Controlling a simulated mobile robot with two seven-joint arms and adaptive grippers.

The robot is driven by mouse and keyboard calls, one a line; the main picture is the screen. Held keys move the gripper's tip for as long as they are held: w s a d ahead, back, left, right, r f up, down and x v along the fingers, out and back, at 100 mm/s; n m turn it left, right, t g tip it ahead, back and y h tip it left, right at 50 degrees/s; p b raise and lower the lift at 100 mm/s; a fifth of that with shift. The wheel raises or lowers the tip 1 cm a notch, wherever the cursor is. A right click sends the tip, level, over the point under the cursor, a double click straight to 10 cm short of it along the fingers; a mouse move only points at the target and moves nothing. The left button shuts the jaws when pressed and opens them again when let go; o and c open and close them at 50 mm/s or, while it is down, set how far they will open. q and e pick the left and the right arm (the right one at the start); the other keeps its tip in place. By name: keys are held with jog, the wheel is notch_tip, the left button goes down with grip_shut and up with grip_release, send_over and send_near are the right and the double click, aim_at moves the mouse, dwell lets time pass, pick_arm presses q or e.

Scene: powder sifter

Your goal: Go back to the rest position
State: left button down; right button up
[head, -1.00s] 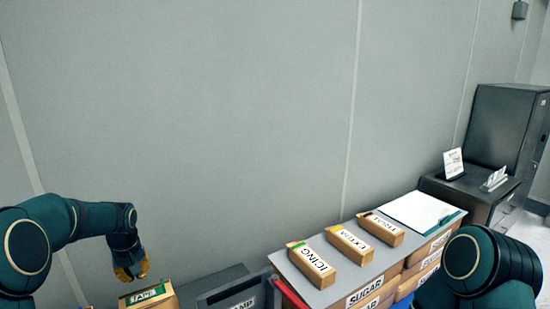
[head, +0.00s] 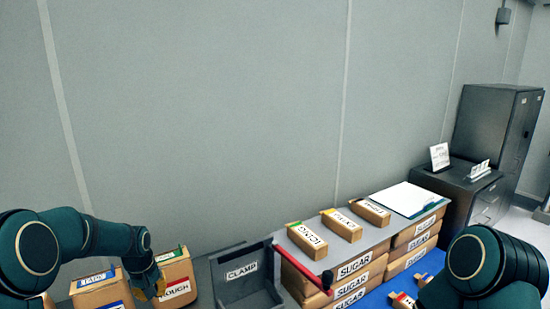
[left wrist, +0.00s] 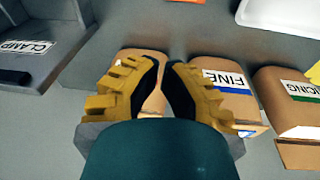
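My left gripper (head: 158,285) is at the lower left of the head view, beside a brown bag (head: 174,268) with a red label ending in "OUGH". In the left wrist view the yellow fingers (left wrist: 164,66) stand apart, with a narrow gap between them. A brown bag (left wrist: 150,57) shows beyond and between them; I see nothing clasped. My right arm (head: 480,262) is bent at the lower right of the head view.
A grey "CLAMP" bin (head: 252,291) stands right of the bags. Three labelled blocks, including "ICING" (head: 307,239), and a clipboard (head: 408,199) lie on a grey board over stacked sugar packs (head: 352,285). A dark cabinet (head: 495,130) stands at right.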

pick_arm(q)
jog(key=s+d+f+m+h+b, duration=0.1)
jog(key=d+f, duration=0.5)
jog(key=f, duration=0.4)
jog(key=s+d+f+h+b, duration=0.1)
jog(key=s+d+f, duration=0.3)
jog(key=s, duration=0.3)
jog(key=s+d+f+m+h+b, duration=0.1)
jog(key=s+d+f+b, duration=0.1)
jog(key=s+d+f, duration=0.3)
jog(key=s+d+f+m+h+b, duration=0.1)
jog(key=s+d+f, duration=0.4)
jog(key=s+d, duration=0.3)
jog(key=shift+s+b, duration=0.4)
jog(key=shift+s, duration=0.85)
pick_arm(e)
notch_tip(320, 180, down, 7)
jog(key=shift+w+a+f, duration=0.15)
jog(key=shift+w, duration=0.2)
pick_arm(q)
jog(key=shift+f, duration=0.1)
